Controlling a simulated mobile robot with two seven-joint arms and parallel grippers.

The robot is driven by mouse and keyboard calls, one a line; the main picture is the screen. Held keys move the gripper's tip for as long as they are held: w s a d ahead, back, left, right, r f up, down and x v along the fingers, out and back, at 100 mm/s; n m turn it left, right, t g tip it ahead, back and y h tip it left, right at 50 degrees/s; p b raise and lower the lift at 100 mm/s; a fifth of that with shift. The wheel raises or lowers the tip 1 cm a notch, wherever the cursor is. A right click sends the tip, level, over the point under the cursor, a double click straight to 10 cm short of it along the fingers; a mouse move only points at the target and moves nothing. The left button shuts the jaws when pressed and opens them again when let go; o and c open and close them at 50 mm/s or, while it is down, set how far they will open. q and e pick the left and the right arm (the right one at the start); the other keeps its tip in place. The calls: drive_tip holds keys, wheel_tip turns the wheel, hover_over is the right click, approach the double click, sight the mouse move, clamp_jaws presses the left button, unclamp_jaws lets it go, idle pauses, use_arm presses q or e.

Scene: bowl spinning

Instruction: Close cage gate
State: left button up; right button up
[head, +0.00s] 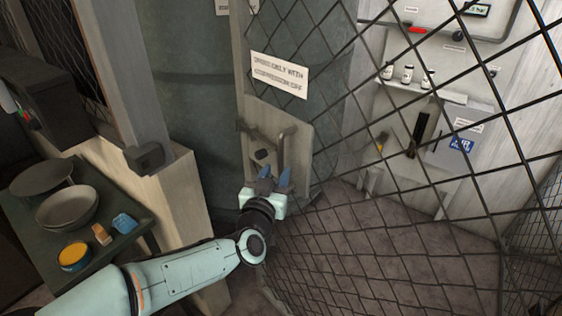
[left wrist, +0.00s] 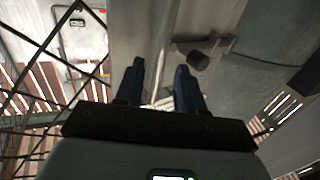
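The cage gate (head: 420,120) is a dark wire-mesh panel across the right of the head view, standing open at an angle I cannot judge. Its pale edge post carries a metal plate with a bar handle (head: 283,148). My left gripper (head: 275,174) is just below and in front of this handle, with its blue fingers pointing up at it. In the left wrist view, the two fingers (left wrist: 160,88) are apart, with a thin pale bar, likely the handle, showing between them. I cannot tell if they touch it. My right gripper is not in view.
A dark table (head: 28,215) at the left holds bowls (head: 68,208), a yellow-topped tin (head: 74,256) and small items. A pale post with a latch box (head: 146,156) stands left of the gate. Behind the mesh is a wall panel (head: 465,130) with small bottles on a shelf.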

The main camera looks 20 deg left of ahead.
sight(280, 165)
use_arm(q)
drive_tip(key=w, duration=0.5)
drive_tip(key=shift+w+p, duration=0.1)
drive_tip(key=shift+p, duration=0.2)
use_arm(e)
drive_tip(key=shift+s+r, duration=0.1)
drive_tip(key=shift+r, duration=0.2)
